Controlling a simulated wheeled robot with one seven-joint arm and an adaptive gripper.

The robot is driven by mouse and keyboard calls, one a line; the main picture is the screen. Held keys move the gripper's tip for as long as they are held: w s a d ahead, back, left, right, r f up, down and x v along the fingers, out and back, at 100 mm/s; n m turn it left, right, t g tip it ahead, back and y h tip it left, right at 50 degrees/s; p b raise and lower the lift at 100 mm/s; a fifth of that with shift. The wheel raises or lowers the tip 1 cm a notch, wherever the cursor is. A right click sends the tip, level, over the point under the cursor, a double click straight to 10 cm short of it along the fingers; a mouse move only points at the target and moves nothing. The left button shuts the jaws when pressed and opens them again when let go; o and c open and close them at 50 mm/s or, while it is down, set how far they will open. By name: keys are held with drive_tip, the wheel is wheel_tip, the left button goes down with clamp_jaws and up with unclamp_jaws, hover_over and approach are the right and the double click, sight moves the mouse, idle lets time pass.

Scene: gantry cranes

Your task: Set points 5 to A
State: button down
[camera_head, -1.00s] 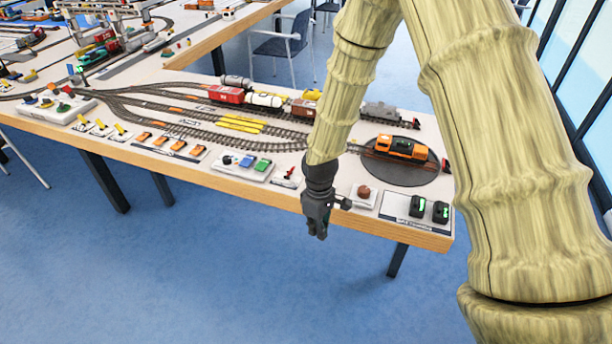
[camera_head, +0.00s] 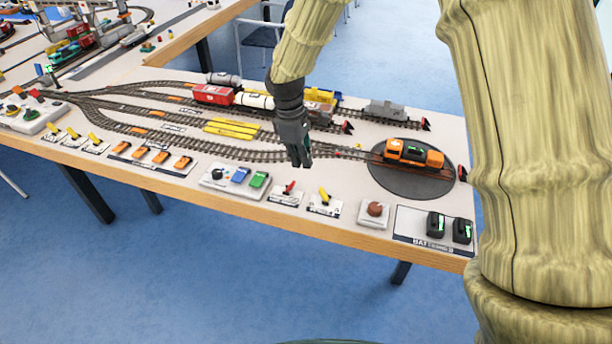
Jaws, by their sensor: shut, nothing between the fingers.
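Small lever plates line the table's front. A yellow lever (camera_head: 325,196) leans on a white plate with a dark mark like an A, right of centre. A red lever (camera_head: 288,189) stands on a plate just left of it. Three more yellow levers (camera_head: 73,134) stand at the left. The numbers are too small to read, so I cannot tell which lever is points 5. My dark gripper (camera_head: 302,161) is shut and empty. It hangs fingers down, appearing just behind the red and yellow levers in the picture; its height above the table is unclear.
Behind are tracks with a red wagon (camera_head: 213,95) and an orange locomotive (camera_head: 413,153) on a dark turntable (camera_head: 385,182). A blue-and-green button box (camera_head: 233,181) stands left of the levers. A brown knob (camera_head: 375,209) and batteries (camera_head: 436,224) stand right.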

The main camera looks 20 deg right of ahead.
sight(323, 195)
drive_tip(key=f, duration=0.3)
drive_tip(key=d+f+p, duration=0.1)
drive_tip(key=f, duration=0.2)
drive_tip(key=s+f, duration=0.1)
drive_tip(key=f, duration=0.2)
drive_tip(key=shift+d+f, duration=0.35)
drive_tip(key=shift+f, duration=0.05)
drive_tip(key=shift+r, duration=0.1)
idle(0.4)
